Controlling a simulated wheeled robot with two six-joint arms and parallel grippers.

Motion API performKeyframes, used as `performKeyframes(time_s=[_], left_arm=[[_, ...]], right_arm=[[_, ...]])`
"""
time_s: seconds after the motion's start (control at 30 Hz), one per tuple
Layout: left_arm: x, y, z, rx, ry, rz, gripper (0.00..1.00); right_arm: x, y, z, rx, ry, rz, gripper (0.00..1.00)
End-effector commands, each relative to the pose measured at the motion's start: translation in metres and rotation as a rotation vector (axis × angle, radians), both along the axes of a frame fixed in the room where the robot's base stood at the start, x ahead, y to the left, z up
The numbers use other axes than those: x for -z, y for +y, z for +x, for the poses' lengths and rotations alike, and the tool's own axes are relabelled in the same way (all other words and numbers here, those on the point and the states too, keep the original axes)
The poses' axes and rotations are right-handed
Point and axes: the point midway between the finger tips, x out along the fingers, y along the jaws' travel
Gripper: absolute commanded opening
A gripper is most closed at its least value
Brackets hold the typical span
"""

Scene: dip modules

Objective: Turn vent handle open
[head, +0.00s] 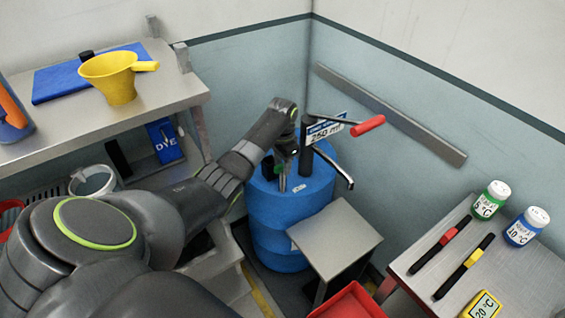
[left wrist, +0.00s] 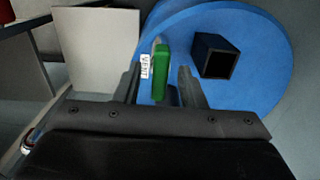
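The green vent handle (left wrist: 161,68) is on top of the blue drum (head: 275,211), beside a white VENT label (left wrist: 145,67). In the left wrist view it lies between the two fingers of my left gripper (left wrist: 158,82), with gaps visible at its sides. My left gripper (head: 282,175) is over the drum lid in the head view, fingers pointing down and apart. The arm partly hides the handle in the head view. My right gripper does not show.
A pump with a red handle (head: 368,125) and a spout (head: 340,172) stands on the drum. A grey stand (head: 335,240) is in front. A yellow funnel (head: 115,78) is on the left bench. Bottles (head: 491,200) and pens are on the right table.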

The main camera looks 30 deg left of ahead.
Motion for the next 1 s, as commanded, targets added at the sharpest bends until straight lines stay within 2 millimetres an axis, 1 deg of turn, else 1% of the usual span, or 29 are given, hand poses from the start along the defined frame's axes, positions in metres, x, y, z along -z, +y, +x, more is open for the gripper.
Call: performKeyframes(time_s=[0.03,0.07,0.3,0.5,0.67,0.87,1.0], left_arm=[[0.000,0.000,0.000,0.000,0.000,0.000,0.36],[0.000,0.000,0.000,0.000,0.000,0.000,0.32],[0.000,0.000,0.000,0.000,0.000,0.000,0.01],[-0.001,0.000,0.000,-0.003,0.000,0.000,0.00],[-0.002,0.000,0.000,-0.032,-0.001,0.000,0.00],[-0.005,-0.001,0.001,-0.133,-0.001,-0.001,0.00],[-0.006,-0.001,0.001,-0.244,0.000,-0.002,0.00]], right_arm=[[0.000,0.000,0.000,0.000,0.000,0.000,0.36],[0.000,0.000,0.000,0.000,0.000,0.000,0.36],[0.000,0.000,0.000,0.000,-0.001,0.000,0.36],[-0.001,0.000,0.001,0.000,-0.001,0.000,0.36],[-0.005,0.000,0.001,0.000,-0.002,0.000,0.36],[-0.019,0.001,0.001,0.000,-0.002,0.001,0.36],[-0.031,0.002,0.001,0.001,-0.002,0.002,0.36]])
